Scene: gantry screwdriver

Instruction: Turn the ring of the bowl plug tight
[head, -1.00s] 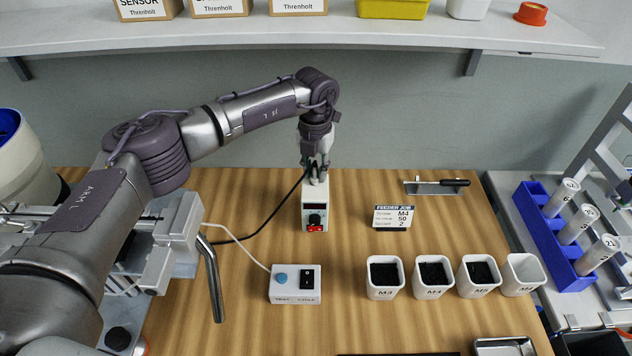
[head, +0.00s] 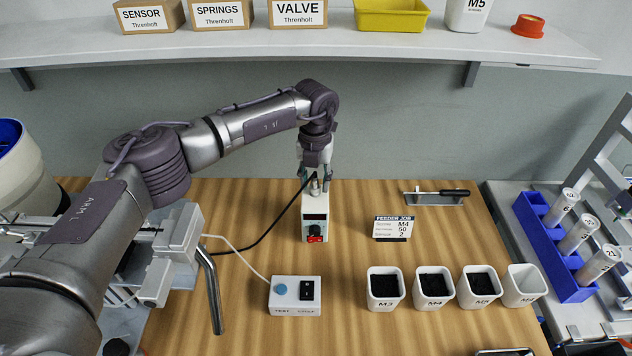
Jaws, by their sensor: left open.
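A small light control box (head: 315,222) with a dark display, a black knob and a red switch stands on the wooden bench. A small metallic plug (head: 314,186) stands upright at the top rear of the box; its ring is too small to tell apart. A black cable (head: 268,232) runs from behind the box to the left. My left gripper (head: 315,173) points down over the plug, its fingers open on either side of it. I cannot tell whether they touch it. My right gripper is out of view.
A white test box (head: 295,296) with a blue button stands in front. Several white cups (head: 385,288) stand at the right, near a job card (head: 393,228) and a screwdriver on a holder (head: 436,197). A shelf (head: 420,46) with boxes overhangs the back. A blue rack (head: 553,247) stands at the far right.

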